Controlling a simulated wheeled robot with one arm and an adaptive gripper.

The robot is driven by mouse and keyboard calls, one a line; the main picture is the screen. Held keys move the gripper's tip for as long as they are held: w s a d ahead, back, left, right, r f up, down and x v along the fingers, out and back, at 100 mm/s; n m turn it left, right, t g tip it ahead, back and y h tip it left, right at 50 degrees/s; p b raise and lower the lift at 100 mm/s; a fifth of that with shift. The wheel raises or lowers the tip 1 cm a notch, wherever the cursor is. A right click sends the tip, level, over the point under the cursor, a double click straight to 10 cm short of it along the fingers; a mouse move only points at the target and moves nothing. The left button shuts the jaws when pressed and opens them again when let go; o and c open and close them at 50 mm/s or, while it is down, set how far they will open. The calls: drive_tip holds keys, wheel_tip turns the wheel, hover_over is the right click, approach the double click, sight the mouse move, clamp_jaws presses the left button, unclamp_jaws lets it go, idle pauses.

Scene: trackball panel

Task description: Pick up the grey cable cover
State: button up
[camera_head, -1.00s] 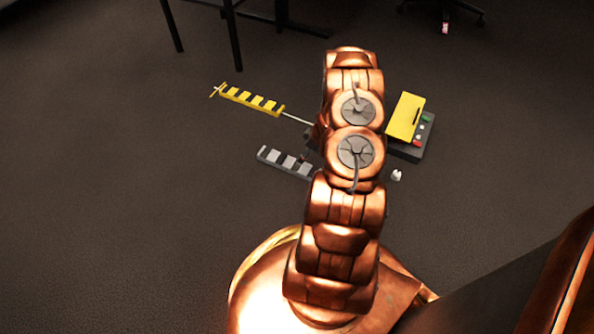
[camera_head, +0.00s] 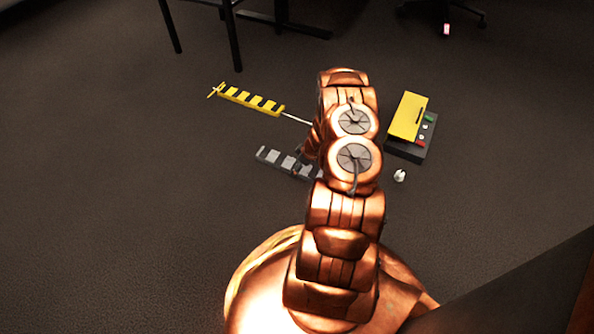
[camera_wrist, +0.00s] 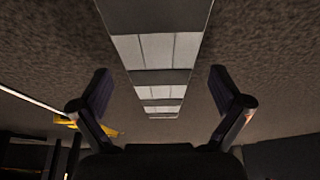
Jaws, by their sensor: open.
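The grey cable cover (camera_head: 275,157) lies on the dark floor, a long strip with light and dark bands. Its right part is hidden behind my arm in the head view. In the wrist view the cable cover (camera_wrist: 158,55) runs lengthwise down the middle, between the two fingers. My gripper (camera_wrist: 161,85) is open and empty, with one finger on each side of the strip and floor showing between each finger and the cover. In the head view my gripper is mostly hidden by the arm, close to the cover.
A yellow and black striped strip (camera_head: 250,101) lies behind the grey one, with a thin pale rod at its right end. A dark panel box (camera_head: 412,148) with a yellow plate and buttons stands to the right. A small white object (camera_head: 399,176) lies near it. Table legs stand farther back.

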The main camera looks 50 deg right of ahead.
drive_tip(key=shift+w+f, duration=0.1)
drive_tip(key=shift+f, duration=0.05)
drive_tip(key=c, duration=1.5)
drive_tip(key=shift+c, duration=0.3)
